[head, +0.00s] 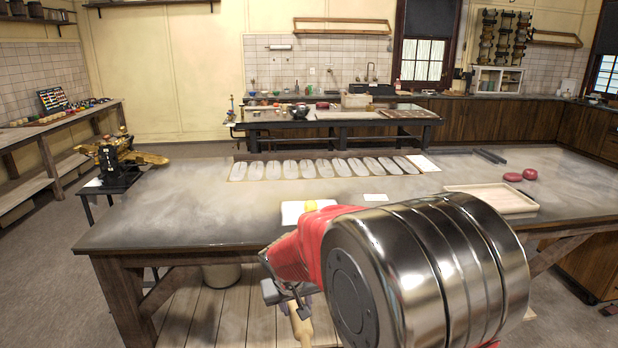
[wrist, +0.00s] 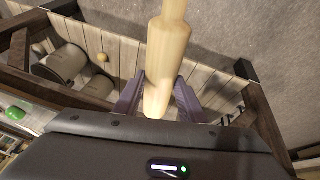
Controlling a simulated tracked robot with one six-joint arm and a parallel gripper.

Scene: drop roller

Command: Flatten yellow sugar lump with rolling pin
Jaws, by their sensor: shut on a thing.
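My gripper (wrist: 157,98) is shut on one end of the wooden rolling pin (wrist: 170,45), around its handle; in the wrist view the pin runs up and out of the frame. In the head view my gripper (head: 287,292) is below the table's front edge, with part of the pin (head: 302,328) showing under it. The yellow sugar lump (head: 311,206) sits on a white board (head: 291,212) near the middle of the table. My arm hides the right part of both.
The large grey-topped table (head: 150,215) has a sheet with a row of pale ovals (head: 300,169) along its back. A pale tray (head: 490,197) and red lumps (head: 529,174) lie at the right. A brass machine (head: 118,160) stands left. Buckets (wrist: 65,65) sit under the table.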

